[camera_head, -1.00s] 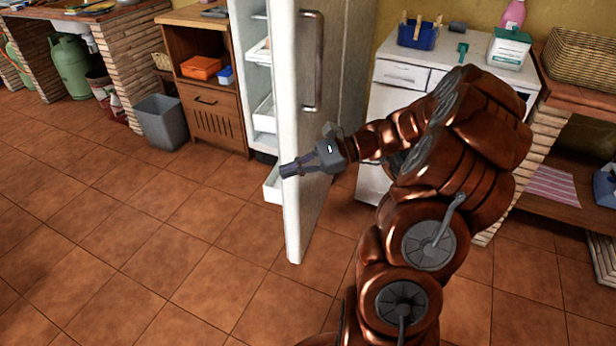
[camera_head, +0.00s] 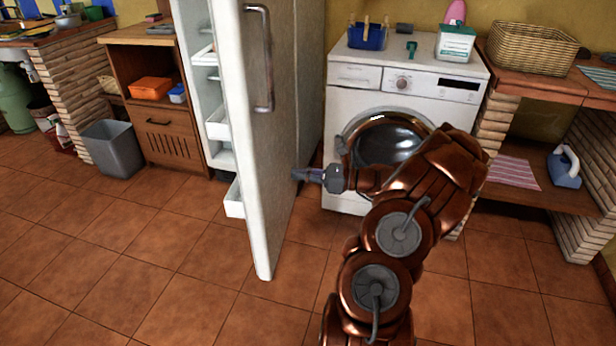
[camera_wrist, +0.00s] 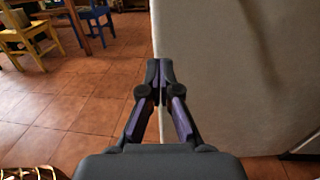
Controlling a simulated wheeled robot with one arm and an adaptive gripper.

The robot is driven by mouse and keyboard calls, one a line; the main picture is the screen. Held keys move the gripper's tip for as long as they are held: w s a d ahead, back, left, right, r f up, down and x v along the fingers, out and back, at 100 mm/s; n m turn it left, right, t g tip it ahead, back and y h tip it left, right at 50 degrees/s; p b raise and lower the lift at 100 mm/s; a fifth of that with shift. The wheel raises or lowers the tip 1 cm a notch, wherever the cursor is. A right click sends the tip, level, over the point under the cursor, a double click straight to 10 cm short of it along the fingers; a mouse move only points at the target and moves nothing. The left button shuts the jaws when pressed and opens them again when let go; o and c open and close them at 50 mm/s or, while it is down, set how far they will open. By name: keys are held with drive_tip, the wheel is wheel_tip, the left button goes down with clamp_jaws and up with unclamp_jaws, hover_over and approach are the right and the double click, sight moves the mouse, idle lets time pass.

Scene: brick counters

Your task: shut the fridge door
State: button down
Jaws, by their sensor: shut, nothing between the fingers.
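The white fridge door (camera_head: 266,150) stands open, with its outer face and a vertical metal handle (camera_head: 262,58) towards the right. Behind it, the fridge's inside shelves and bins (camera_head: 218,125) show on the left. My gripper (camera_head: 297,175) is shut and empty, to the right of the door's outer face at about mid-low height. In the wrist view my gripper (camera_wrist: 160,76) points along the door's edge, with the door (camera_wrist: 235,75) filling the right side. I cannot tell whether the fingertips touch the door.
A white washing machine (camera_head: 350,100) stands behind my arm. A grey bin (camera_head: 113,150) and a wooden cabinet (camera_head: 165,110) stand left of the fridge. The tiled floor (camera_head: 130,260) in front is clear. Chairs (camera_wrist: 28,35) show far off in the wrist view.

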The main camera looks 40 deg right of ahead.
sight(257, 170)
drive_tip(key=b+x, duration=0.1)
drive_tip(key=x, duration=0.8)
drive_tip(key=shift+w+a, duration=0.15)
